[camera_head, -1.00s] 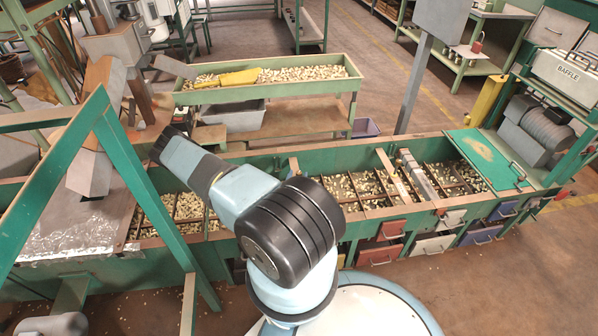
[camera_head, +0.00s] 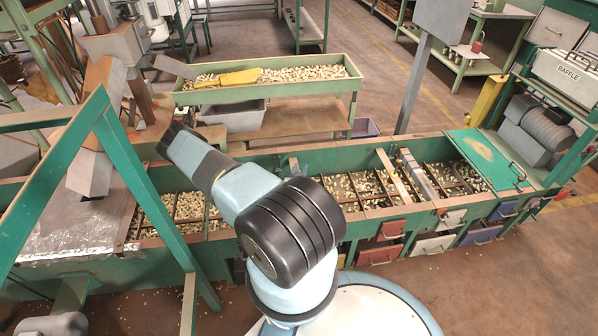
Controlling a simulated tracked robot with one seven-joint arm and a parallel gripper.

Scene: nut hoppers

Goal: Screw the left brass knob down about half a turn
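I cannot make out the left brass knob in the head view; it is hidden, too small to tell or out of the picture. My arm rises from the bottom middle and leans up and left, ending in a dark grey part over the left of the long green hopper trough (camera_head: 385,212). I cannot see my gripper or its fingers.
The trough holds nuts in several compartments, with drawers, including a red one (camera_head: 381,255), along its front. A green nut tray (camera_head: 355,82) with a yellow scoop (camera_head: 240,77) stands behind. A green slanted frame (camera_head: 150,190) stands close at left. Floor shows at lower right.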

